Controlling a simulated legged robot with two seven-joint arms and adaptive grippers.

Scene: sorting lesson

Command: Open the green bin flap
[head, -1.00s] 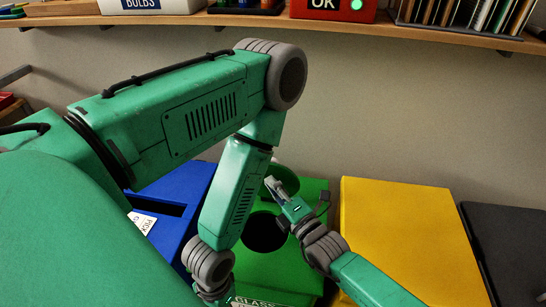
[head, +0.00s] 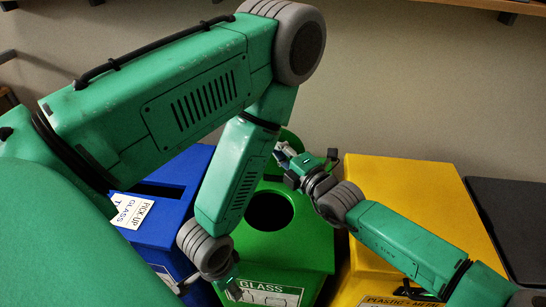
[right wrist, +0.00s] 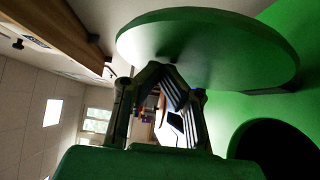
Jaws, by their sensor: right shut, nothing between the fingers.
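The green bin (head: 285,250), labelled GLASS, has a round dark hole (head: 270,210) in its top. Its round green flap (head: 291,137) stands raised behind the hole, partly hidden by my arms. In the right wrist view the flap (right wrist: 205,40) is a broad disc above my fingers, with the hole (right wrist: 280,150) at lower right. My right gripper (head: 284,153) is shut and empty at the flap; its fingers (right wrist: 168,78) reach the disc's underside, contact unclear. My left gripper (head: 231,289) hangs low before the bin, its jaws too small to read.
A blue bin (head: 160,225) with a slot and white labels stands left of the green one. A yellow bin (head: 400,190) stands right, under my right arm, with a dark bin (head: 515,215) beyond. A shelf edge (head: 480,5) runs along the wall above.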

